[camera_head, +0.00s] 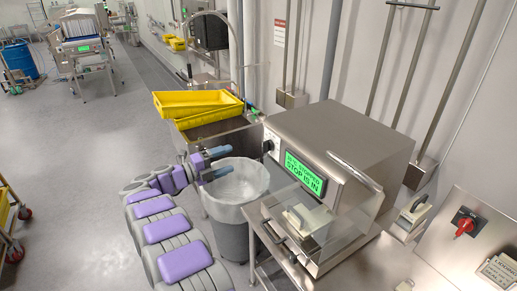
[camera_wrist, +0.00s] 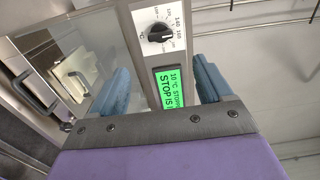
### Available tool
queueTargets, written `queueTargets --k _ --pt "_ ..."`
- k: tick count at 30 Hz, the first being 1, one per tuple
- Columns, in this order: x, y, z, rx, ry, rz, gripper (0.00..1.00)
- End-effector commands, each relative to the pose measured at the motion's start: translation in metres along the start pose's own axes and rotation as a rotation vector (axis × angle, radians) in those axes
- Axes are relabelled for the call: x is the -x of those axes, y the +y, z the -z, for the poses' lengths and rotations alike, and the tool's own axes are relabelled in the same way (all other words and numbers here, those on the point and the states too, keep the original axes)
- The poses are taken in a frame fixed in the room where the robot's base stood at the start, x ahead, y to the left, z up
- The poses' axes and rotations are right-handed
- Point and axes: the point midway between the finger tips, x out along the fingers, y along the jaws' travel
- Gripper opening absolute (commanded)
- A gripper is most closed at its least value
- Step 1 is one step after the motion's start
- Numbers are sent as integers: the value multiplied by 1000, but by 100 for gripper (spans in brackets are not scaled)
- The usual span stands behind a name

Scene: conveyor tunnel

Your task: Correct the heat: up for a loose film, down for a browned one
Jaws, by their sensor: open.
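The steel tunnel machine (camera_head: 335,135) stands right of centre in the head view. Its green display (camera_head: 305,173) reads about 10 °C, stopped, "STOP IS IN". A black heat dial (camera_head: 268,146) sits on the front panel left of the display. In the wrist view the dial (camera_wrist: 160,33) has a temperature scale, and the display (camera_wrist: 173,91) is below it. My gripper (camera_head: 222,162) is open and empty, left of the dial and apart from it. Its blue fingers show either side of the display in the wrist view. A pale block (camera_head: 301,217) shows behind the clear guard; its film cannot be judged.
A lined bin (camera_head: 238,185) stands below my gripper. Yellow trays (camera_head: 196,103) lie on a steel stand behind it. A red rotary switch (camera_head: 464,224) is on a panel at right. The floor at left is open.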

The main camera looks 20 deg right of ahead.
Motion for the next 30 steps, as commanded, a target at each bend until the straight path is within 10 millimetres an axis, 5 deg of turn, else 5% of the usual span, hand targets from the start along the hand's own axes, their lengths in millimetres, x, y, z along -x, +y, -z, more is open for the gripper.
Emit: queueTargets --k 9,18,30 --pt "-69 1 1 1 2 -3 79" --pt "-117 0 0 0 0 0 79" --pt "-137 0 0 1 -2 1 79"
